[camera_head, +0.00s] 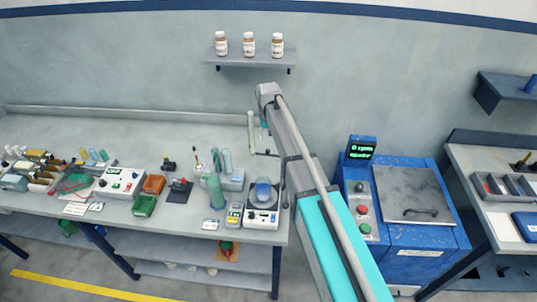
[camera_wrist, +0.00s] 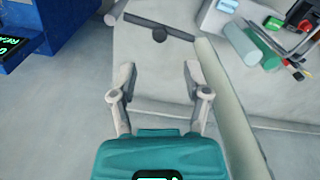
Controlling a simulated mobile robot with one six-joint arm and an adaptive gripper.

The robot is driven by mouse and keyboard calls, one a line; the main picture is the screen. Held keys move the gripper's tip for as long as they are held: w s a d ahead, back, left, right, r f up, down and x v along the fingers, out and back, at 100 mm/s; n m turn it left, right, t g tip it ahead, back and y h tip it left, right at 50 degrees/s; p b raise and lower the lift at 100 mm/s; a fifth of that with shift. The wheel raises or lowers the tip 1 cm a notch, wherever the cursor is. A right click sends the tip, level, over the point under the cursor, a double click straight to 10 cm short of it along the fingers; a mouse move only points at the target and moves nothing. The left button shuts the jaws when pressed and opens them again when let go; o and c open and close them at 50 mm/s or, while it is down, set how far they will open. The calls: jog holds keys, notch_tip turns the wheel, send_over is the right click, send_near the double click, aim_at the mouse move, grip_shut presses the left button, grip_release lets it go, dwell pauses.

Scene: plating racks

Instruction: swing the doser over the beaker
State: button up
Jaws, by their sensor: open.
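The doser appears to be the tall pale-green post (camera_head: 251,132) near the back right of the bench. A bluish beaker (camera_head: 263,190) stands on a white device with a dial at the bench's front right. My arm hides most of the gripper in the head view.
A blue plating unit (camera_head: 400,215) stands right of the bench. A shelf (camera_head: 250,58) with three bottles hangs above. The bench's back left is clear.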

aim_at(268, 150)
jog(key=shift+f+b, duration=3.6)
jog(key=shift+f, duration=0.3)
grip_shut()
